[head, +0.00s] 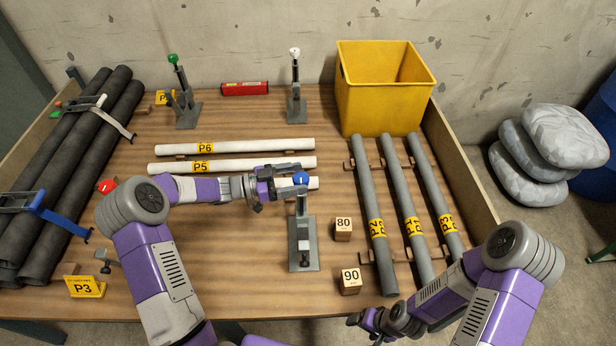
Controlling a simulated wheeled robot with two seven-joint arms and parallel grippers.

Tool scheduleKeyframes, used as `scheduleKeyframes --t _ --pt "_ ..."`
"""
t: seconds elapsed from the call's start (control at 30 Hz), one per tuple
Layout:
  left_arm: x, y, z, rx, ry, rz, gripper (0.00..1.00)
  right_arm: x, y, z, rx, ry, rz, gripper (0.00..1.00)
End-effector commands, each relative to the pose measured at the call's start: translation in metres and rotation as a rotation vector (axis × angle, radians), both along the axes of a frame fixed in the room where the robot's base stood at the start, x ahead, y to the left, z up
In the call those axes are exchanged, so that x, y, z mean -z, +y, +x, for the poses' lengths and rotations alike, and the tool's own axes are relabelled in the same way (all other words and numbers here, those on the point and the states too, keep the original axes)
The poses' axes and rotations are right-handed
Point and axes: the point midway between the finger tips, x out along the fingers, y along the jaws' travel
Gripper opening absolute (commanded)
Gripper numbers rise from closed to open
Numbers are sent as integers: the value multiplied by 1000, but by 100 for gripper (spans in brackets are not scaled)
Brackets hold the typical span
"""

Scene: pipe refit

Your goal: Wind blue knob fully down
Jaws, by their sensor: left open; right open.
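The blue knob (301,179) tops a grey clamp stand (302,243) at the front middle of the table. My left gripper (291,179) reaches in from the left at the knob's height. It is open, with its fingers beside the knob; whether they touch it I cannot tell. The knob's stem below is partly visible above the clamp, and its exact height is hard to judge. My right gripper (363,322) is open and empty, low at the table's front edge, far from the knob.
White pipes P6 (270,145) and P5 (230,166) lie behind the blue-knob stand. Blocks 80 (343,229) and 90 (350,281) and several grey pipes (372,200) are right of it. Green (183,100) and white (295,97) knob stands and a yellow bin (385,105) are at the back.

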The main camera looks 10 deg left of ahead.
Motion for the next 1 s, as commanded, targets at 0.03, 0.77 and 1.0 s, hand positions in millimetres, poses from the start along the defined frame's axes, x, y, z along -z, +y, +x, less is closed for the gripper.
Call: scheduleKeyframes --t 0.03,0.77,1.0 --pt "2 -9 3 3 0 -1 76 4 0 0 0 0 0 76" --pt "0 -35 16 -1 1 0 50 10 0 0 0 -1 0 76" --pt "0 -34 16 -2 1 0 25 10 0 0 0 0 0 76"
